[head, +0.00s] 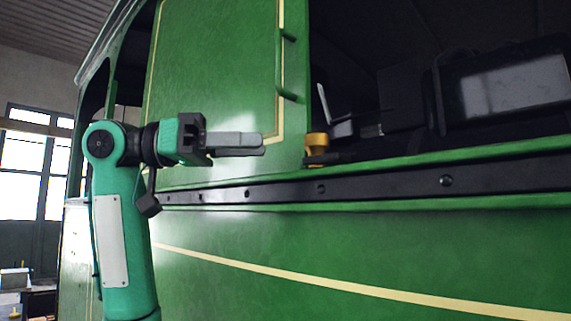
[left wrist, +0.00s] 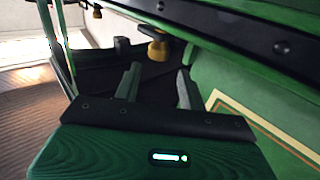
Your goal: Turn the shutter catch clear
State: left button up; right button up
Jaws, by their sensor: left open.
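The brass-yellow shutter catch (head: 316,143) sits on the sill beside the lower right corner of the green shutter (head: 215,75). Its exact turn is hard to tell. My left gripper (head: 262,145) is open and empty. It lies level in front of the shutter's lower part, with its fingertips pointing right, a short way left of the catch and apart from it. In the left wrist view, the catch (left wrist: 158,48) shows beyond and between the open fingers (left wrist: 158,86). My right gripper cannot be made out.
A black riveted rail (head: 375,183) runs under the opening. A green handle (head: 287,70) stands out from the shutter's right edge. Dark grey shapes (head: 400,98) fill the opening right of the catch. In the left wrist view, a second yellow fitting (left wrist: 97,12) shows at the top.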

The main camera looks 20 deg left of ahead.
pick_arm(q)
jog(key=shift+b+v, duration=0.4)
jog(key=shift+v, duration=1.3)
